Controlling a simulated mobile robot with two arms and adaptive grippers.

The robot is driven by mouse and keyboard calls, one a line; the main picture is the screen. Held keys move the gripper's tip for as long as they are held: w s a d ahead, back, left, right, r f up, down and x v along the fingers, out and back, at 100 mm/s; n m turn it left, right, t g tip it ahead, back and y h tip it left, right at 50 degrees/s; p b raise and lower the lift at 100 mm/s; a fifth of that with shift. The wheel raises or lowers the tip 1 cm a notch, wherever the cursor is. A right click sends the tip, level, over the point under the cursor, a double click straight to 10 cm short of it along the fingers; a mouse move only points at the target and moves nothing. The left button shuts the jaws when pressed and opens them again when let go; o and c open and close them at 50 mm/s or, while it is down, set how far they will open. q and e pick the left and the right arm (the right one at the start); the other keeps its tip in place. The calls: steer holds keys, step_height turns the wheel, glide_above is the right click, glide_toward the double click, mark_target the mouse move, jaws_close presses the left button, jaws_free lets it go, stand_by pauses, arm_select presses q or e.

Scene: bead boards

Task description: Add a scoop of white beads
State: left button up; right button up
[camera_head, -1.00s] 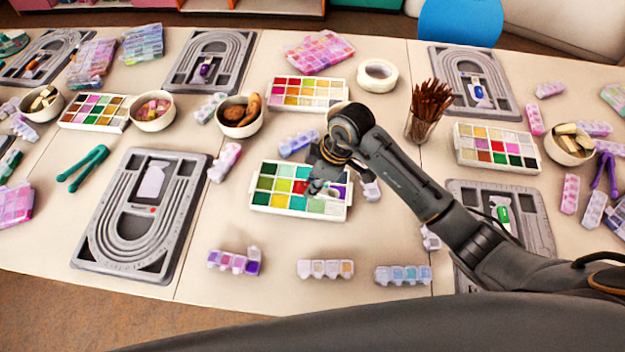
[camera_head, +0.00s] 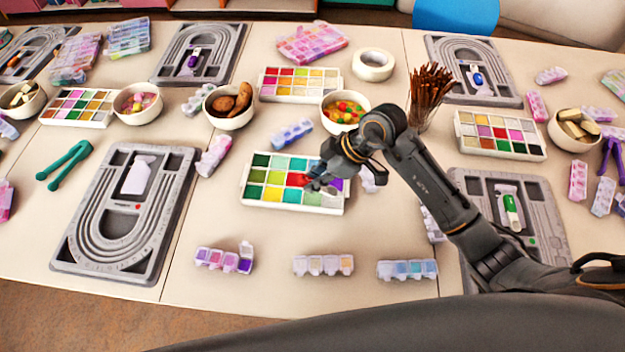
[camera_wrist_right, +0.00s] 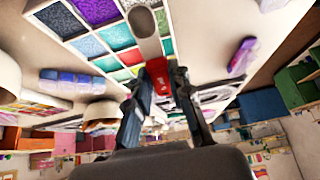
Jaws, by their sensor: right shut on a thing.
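My right gripper (camera_head: 316,181) is low over the right part of the white bead tray (camera_head: 290,209) in the head view. In the right wrist view the gripper (camera_wrist_right: 160,92) is shut on a scoop with a red handle (camera_wrist_right: 158,72). The scoop's grey, rounded end (camera_wrist_right: 145,28) points away over the tray's compartments. I cannot tell whether it holds beads or touches them. The tray has green, yellow, teal, red and purple compartments; a pale one (camera_head: 331,201) is at its front right. The gripper and arm hide part of the tray. My left gripper is not in view.
A grey bead board (camera_head: 70,255) lies to the left, another (camera_head: 549,235) to the right beside my arm. A bowl of colourful pieces (camera_head: 328,118) and a cup of brown sticks (camera_head: 424,115) stand behind. Small bead boxes (camera_head: 323,265) lie in front; table between them is clear.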

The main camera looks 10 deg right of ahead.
mark_target(323, 187)
steer(key=shift+s+d+f+y+b, duration=0.15)
steer(key=shift+d+f+y+b, duration=0.4)
steer(key=shift+b, duration=1.2)
steer(key=shift+s+d+f+b, duration=0.15)
steer(key=shift+f+b, duration=0.2)
steer(key=shift+f, duration=0.95)
steer(key=shift+r, duration=0.1)
